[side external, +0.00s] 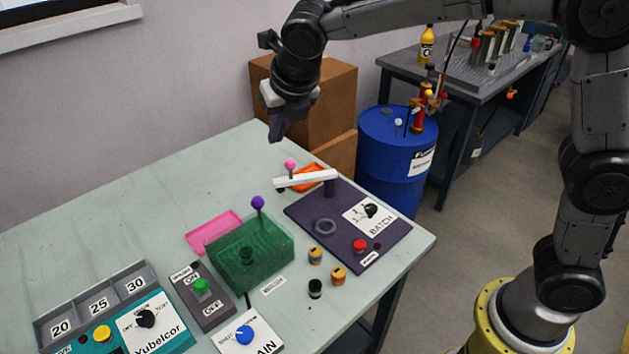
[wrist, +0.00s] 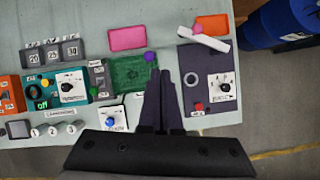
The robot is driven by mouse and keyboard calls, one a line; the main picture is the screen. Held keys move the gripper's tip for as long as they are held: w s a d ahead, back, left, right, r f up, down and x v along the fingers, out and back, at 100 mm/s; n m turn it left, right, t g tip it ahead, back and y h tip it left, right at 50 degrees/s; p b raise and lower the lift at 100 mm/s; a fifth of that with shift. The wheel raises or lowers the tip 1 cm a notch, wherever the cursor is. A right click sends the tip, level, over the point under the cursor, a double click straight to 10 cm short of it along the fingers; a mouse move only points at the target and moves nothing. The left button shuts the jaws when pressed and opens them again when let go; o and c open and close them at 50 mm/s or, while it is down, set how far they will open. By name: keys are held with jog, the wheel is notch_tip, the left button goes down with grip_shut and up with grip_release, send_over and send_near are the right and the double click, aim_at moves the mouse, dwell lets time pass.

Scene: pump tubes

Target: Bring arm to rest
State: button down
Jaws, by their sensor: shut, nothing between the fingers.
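My gripper (side external: 277,128) hangs in the air above the far part of the table, pointing down, with nothing under it but bare tabletop. In the wrist view its two dark fingers (wrist: 163,75) are together with nothing between them. The pump panel marked BATCH (side external: 349,228) lies below and to the right of it in the side view, with a white lever (side external: 306,179) and a grey ring (side external: 325,227) on it. The lever also shows in the wrist view (wrist: 205,38). My gripper is apart from all of these.
The pale table (side external: 130,210) carries a green see-through box (side external: 252,262), a pink tray (side external: 213,230), an orange tray (side external: 308,174), a teal panel (side external: 150,325) and small black and orange pieces. Cardboard boxes (side external: 320,95) and a blue drum (side external: 392,150) stand behind. The table's far left is clear.

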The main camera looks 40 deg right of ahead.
jog(key=s+d+r+m+t, duration=0.1)
jog(key=s+d+r+m, duration=0.75)
jog(key=s+d, duration=0.5)
jog(key=s+d+f+m, duration=0.1)
jog(key=s+f+m, duration=0.4)
jog(key=s+m, duration=0.3)
jog(key=s+d+f+m, duration=0.1)
jog(key=s+f+m, duration=0.3)
jog(key=s+m, duration=0.5)
jog(key=m, duration=0.8)
jog(key=shift+d+f+g+y, duration=0.2)
jog(key=shift+f+g+y, duration=0.1)
jog(key=shift+f+g, duration=0.1)
jog(key=shift+s+r, duration=0.1)
